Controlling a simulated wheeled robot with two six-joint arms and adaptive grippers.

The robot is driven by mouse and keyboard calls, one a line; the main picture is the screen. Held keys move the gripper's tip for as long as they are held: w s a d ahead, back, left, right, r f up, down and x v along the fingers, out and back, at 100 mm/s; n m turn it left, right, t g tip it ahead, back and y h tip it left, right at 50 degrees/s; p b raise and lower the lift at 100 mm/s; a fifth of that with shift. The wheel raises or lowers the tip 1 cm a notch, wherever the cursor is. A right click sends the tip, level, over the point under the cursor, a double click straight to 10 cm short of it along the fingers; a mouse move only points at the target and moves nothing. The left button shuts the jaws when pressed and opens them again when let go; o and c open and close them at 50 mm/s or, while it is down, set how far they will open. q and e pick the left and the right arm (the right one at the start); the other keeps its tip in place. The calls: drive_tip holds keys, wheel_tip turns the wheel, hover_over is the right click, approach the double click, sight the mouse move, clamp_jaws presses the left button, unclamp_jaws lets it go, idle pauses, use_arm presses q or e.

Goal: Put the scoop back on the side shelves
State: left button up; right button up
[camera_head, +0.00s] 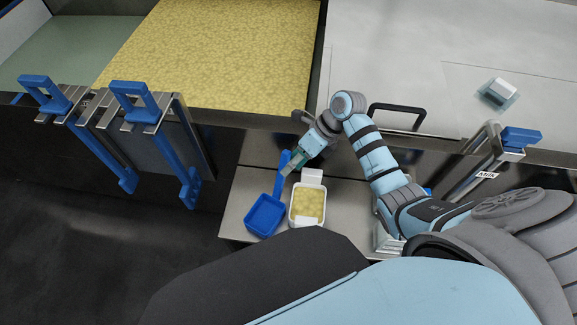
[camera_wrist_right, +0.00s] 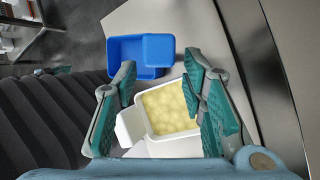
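A blue scoop (camera_head: 264,214) with a raised handle sits on the metal side shelf (camera_head: 240,190). It also shows in the right wrist view (camera_wrist_right: 126,54), beyond the fingertips. A white scoop-like container (camera_head: 293,217) filled with yellow curds stands beside it on the shelf, with a white upright part at its back; it also shows in the right wrist view (camera_wrist_right: 132,122). My right gripper (camera_head: 291,165) is above the shelf, close to the blue handle's top and the white container. In the wrist view its fingers (camera_wrist_right: 160,78) are apart, with nothing clearly held. My left gripper is out of view.
A vat of yellow curds (camera_head: 225,50) lies behind the shelf. Metal frames with blue handles (camera_head: 135,100) hang on the vat's edge at left. A white lid with a black handle (camera_head: 397,110) covers the right side. Another blue-handled metal piece (camera_head: 520,137) stands at right.

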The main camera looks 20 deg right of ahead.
drive_tip(key=v, duration=0.9)
drive_tip(key=shift+d+r, duration=0.2)
drive_tip(key=shift+r, duration=0.05)
drive_tip(key=shift+a, duration=0.1)
